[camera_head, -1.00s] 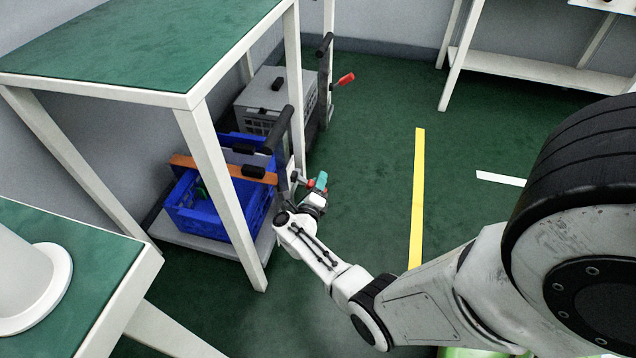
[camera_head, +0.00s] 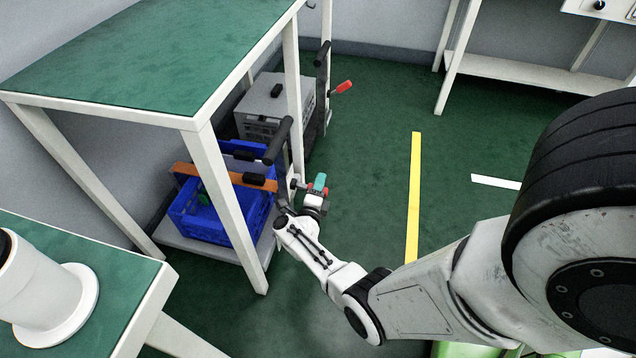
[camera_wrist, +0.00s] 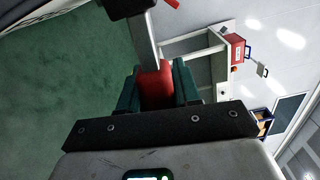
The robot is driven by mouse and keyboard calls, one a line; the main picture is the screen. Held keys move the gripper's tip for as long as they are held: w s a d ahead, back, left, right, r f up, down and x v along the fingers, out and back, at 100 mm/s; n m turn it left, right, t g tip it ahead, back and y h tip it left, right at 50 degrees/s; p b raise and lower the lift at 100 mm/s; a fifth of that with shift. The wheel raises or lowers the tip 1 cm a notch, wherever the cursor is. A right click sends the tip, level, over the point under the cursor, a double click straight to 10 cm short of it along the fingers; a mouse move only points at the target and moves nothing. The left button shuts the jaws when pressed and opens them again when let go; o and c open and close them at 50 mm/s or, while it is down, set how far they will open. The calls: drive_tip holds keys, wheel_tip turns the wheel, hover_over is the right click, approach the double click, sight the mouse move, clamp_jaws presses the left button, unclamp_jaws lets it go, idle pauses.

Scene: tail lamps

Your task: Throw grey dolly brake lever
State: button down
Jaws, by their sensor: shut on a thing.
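My gripper (camera_head: 318,187) is low beside the nearer dolly, just right of the white table leg. In the wrist view its teal fingers (camera_wrist: 157,88) are shut around a red lever grip (camera_wrist: 154,84) on a pale bar. The nearer dolly (camera_head: 190,243) has a light grey deck, a dark push handle (camera_head: 278,141) and a blue crate (camera_head: 198,218). Behind it, a second dolly carries a grey crate (camera_head: 265,116) and has its own red-tipped lever (camera_head: 342,87) sticking out right. The held lever's pivot is mostly hidden by my gripper.
A green-topped table (camera_head: 150,60) stands over the dollies, its white front leg (camera_head: 230,205) close to my arm. Another table (camera_head: 130,285) is at lower left with a white cylinder (camera_head: 45,290). Green floor with a yellow stripe (camera_head: 414,195) is clear to the right.

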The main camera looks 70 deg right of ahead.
drive_tip(key=shift+w+a+r+n+p, duration=0.1)
drive_tip(key=shift+w+r+n+p, duration=0.15)
drive_tip(key=shift+r+n+p, duration=1.05)
drive_tip(key=shift+w+d+r+n+p, duration=0.1)
drive_tip(key=shift+w+r+n+p, duration=0.35)
drive_tip(key=shift+n, duration=1.45)
drive_tip(key=shift+w+a+r+n+p, duration=0.1)
drive_tip(key=shift+r+n+p, duration=0.75)
drive_tip(key=shift+n+p, duration=0.55)
drive_tip(key=shift+n, duration=0.3)
drive_tip(key=c, duration=0.9)
unclamp_jaws()
drive_tip(key=shift+a, duration=0.1)
drive_tip(key=a+p, duration=0.1)
drive_tip(key=a, duration=0.2)
drive_tip(key=a+p, duration=0.1)
drive_tip(key=a, duration=0.3)
drive_tip(key=a+p, duration=0.1)
drive_tip(key=a, duration=0.2)
drive_tip(key=shift+s+a, duration=0.3)
drive_tip(key=shift+s, duration=0.1)
